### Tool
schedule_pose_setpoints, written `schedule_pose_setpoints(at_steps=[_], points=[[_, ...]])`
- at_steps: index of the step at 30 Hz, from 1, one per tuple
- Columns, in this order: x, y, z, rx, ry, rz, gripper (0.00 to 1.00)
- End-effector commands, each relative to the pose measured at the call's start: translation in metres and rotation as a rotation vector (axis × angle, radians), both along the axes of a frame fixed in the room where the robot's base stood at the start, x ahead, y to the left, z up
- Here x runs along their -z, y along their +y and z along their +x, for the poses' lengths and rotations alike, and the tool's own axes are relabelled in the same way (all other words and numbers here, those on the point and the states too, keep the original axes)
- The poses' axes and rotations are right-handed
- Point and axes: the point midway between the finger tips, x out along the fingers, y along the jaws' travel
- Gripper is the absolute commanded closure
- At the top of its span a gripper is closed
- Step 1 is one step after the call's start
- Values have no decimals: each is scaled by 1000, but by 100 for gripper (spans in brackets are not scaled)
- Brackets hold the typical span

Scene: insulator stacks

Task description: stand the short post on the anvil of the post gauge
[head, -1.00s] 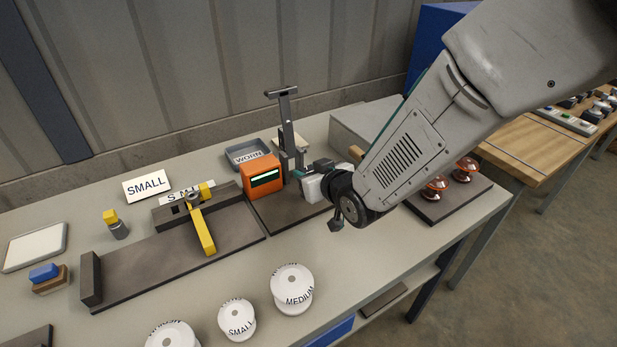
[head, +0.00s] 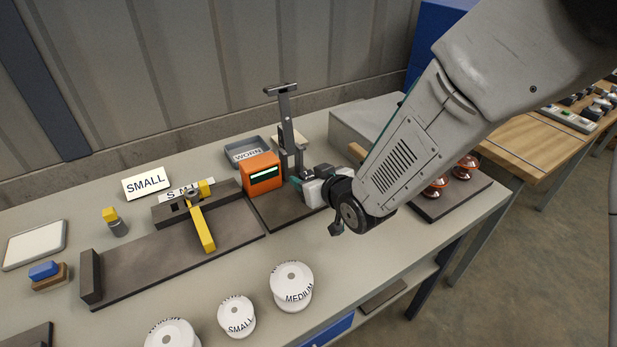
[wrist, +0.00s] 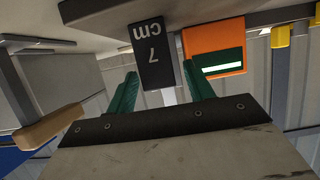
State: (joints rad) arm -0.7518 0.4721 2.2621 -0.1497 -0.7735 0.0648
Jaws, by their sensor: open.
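The post gauge stands on the bench with a tall grey column (head: 287,118), an orange readout box (head: 262,173) and a dark base (head: 290,211). In the wrist view, which is upside down, a dark block marked "7 cm" (wrist: 152,57), apparently the short post, stands upright by the orange readout (wrist: 214,55). Its foot meets a dark surface at the top of the picture; I cannot tell whether this is the anvil. My gripper (wrist: 161,88) is open, with one teal finger either side of the block's upper end and visible gaps. In the head view my gripper (head: 297,184) is at the column's foot.
Left of the gauge is a long dark fixture with a yellow arm (head: 203,229). White spools (head: 291,287) stand along the front edge. A "WORN" tray (head: 247,152) is behind the readout, and a grey box (head: 365,128) stands behind my arm.

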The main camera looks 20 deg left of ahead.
Motion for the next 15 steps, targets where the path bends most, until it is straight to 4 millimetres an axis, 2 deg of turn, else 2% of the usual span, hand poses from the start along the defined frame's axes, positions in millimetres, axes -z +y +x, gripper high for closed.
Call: schedule_pose_setpoints(at_steps=[9,15], points=[[-26,-46,-39,1,-2,1,48],[-39,-70,-59,1,-2,1,48]])
